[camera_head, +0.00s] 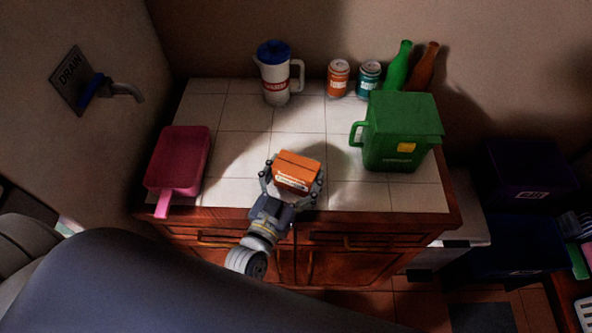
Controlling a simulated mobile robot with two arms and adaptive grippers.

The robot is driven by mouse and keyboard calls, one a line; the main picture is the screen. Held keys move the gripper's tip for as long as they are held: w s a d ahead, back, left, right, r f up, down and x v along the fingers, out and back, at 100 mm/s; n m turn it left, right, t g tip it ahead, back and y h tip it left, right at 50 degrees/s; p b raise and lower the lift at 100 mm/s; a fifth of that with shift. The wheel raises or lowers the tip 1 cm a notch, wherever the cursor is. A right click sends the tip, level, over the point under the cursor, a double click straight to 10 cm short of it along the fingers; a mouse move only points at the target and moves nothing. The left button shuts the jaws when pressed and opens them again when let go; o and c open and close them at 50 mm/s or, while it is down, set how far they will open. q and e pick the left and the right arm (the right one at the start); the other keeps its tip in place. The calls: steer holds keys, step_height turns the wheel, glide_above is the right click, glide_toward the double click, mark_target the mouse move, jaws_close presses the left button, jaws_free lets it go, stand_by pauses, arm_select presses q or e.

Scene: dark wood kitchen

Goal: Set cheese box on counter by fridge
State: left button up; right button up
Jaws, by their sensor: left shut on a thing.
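An orange box (298,169), which looks like the cheese box, is between the fingers of my left gripper (292,181), near the front edge of the white tiled counter (242,150). The gripper is shut on it, with one finger on each side. I cannot tell whether the box touches the tiles or is held just above them. My right gripper is not in view. No fridge can be made out for certain.
A white jug with a blue lid (276,75), two cans (338,78) and two bottles (397,66) stand along the back. The tiles around the box are clear.

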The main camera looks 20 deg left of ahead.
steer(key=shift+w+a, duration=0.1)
arm_select(q)
steer(key=shift+f, duration=0.1)
steer(key=o, duration=1)
steer(key=shift+o, duration=0.6)
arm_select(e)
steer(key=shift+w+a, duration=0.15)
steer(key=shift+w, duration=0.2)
arm_select(q)
steer(key=shift+r, duration=0.2)
steer(key=shift+s+f, duration=0.15)
steer(key=shift+s, duration=0.15)
steer(key=s+a+b, duration=0.1)
steer(key=s+b, duration=0.1)
steer(key=s, duration=0.9)
steer(key=shift+s+a, duration=0.15)
steer(key=shift+s, duration=0.05)
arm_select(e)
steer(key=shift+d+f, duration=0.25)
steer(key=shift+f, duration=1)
